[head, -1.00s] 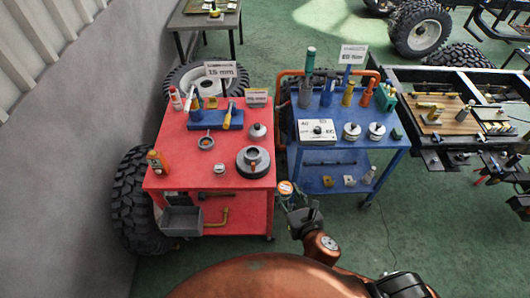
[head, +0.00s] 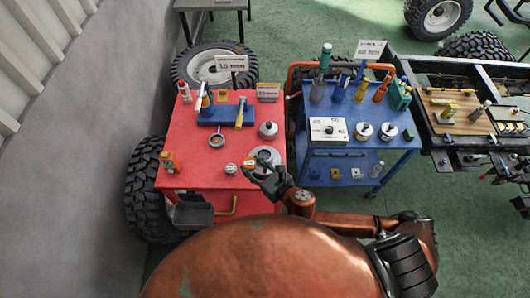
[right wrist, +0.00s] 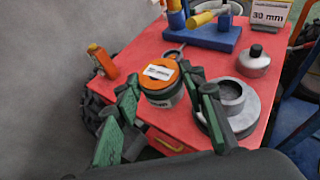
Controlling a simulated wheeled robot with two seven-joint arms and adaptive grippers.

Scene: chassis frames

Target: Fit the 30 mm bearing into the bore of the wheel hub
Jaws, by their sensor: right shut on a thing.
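My right gripper (head: 254,167) is shut on a round part that I take to be the bearing (right wrist: 162,82). It has an orange top with a white label, too small to read, and a grey side. The gripper's two green-padded fingers (right wrist: 166,112) flank it in the right wrist view. The wheel hub (head: 266,154) is a grey stepped disc on the red cart, partly hidden by my gripper in the head view. In the right wrist view the hub (right wrist: 246,118) stands right of the bearing, its round bore open upward. My left gripper is not in view.
The red cart top (head: 195,150) also carries a small silver part (head: 231,169), a ring-shaped tool (head: 217,141), a domed metal part (head: 268,130), a blue block (head: 222,116) and an orange bottle (head: 168,162). A blue cart (head: 345,150) stands to the right.

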